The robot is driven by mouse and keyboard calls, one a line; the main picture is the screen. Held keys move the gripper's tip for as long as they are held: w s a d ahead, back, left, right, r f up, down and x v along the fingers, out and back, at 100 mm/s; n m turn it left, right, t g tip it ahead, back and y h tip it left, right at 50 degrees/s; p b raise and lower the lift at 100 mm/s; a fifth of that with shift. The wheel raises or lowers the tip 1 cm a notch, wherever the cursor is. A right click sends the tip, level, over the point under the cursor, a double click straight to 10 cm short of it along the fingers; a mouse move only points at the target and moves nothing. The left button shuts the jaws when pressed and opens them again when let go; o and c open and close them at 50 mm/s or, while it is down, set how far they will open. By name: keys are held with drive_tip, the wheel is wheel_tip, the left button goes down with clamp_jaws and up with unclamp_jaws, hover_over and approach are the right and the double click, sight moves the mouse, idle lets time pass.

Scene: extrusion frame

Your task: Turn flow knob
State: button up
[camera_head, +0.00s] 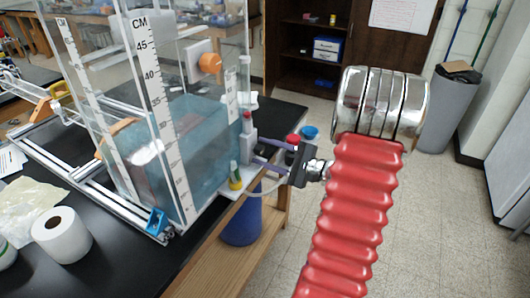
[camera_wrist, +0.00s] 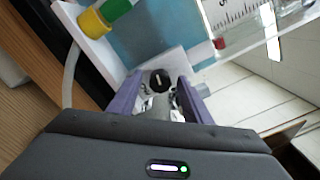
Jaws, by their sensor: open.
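My gripper (camera_head: 256,150) is at the right side of the clear water tank (camera_head: 170,120), its purple fingers reaching left toward the small fittings there. In the wrist view, my gripper (camera_wrist: 159,76) is open. A small dark round knob with a pale mark (camera_wrist: 160,80) shows between the fingers, with a grey stem-like part below it. I cannot tell whether the fingers touch it. In the head view this knob is not clearly made out. A larger orange knob (camera_head: 209,63) is higher on the tank.
A yellow and green fitting (camera_head: 235,178) with a clear tube sits below my fingers; the yellow ring (camera_wrist: 95,23) is upper left in the wrist view. A red-topped fitting (camera_head: 247,123) stands close by.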

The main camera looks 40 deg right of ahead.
drive_tip(key=shift+w+a, duration=0.1)
drive_tip(key=shift+w, duration=0.1)
drive_tip(key=shift+c, duration=0.7)
drive_tip(key=c, duration=0.9)
